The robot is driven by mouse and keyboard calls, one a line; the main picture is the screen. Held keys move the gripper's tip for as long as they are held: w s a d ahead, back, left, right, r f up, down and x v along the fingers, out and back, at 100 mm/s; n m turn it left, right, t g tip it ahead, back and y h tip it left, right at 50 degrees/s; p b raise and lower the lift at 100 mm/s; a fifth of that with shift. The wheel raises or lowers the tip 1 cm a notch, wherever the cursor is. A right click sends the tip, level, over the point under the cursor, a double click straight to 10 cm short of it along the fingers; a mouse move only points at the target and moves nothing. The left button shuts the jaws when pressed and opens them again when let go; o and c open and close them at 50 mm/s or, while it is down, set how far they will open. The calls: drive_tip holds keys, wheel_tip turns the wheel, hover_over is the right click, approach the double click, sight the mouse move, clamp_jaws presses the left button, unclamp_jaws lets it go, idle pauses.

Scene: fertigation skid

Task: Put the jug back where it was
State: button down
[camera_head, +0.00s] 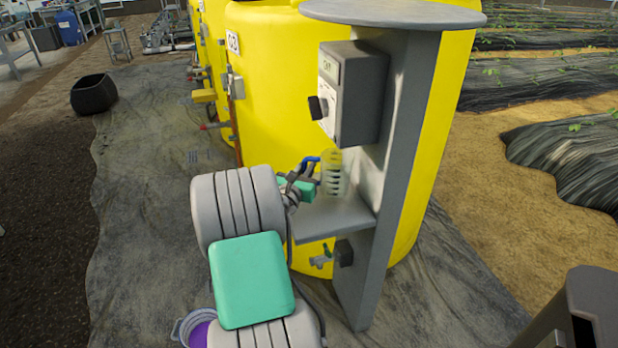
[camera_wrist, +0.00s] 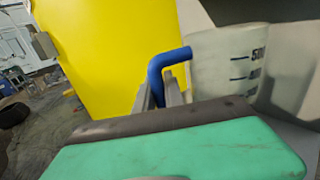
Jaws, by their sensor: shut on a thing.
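The jug (camera_head: 333,178) is clear, with dark measuring marks and a blue handle. In the head view it is upright at the back of the small grey shelf (camera_head: 318,222) on the grey post, below the control box. I cannot tell whether its base touches the shelf or is slightly above it. My gripper (camera_head: 303,174) comes in from the left and is shut on the handle. In the wrist view the jug (camera_wrist: 232,62) stands at the right, and its blue handle is between my fingers (camera_wrist: 162,92), which partly hide it.
A grey control box (camera_head: 350,92) overhangs the shelf on the post (camera_head: 400,130). A tap (camera_head: 322,258) sits below the shelf. Large yellow tanks (camera_head: 270,100) stand close behind.

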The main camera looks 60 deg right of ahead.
wheel_tip(320, 180, down, 3)
drive_tip(key=shift+r+b, duration=0.1)
drive_tip(key=shift+b, duration=0.3)
drive_tip(key=shift+s+d+f, duration=0.1)
drive_tip(key=shift+d+f, duration=0.05)
drive_tip(key=shift+f, duration=0.15)
drive_tip(key=shift+r, duration=0.2)
drive_tip(key=c, duration=1.9)
unclamp_jaws()
drive_tip(key=shift+f, duration=0.25)
drive_tip(key=o, duration=0.5)
drive_tip(key=shift+c, duration=0.2)
drive_tip(key=shift+r, duration=0.1)
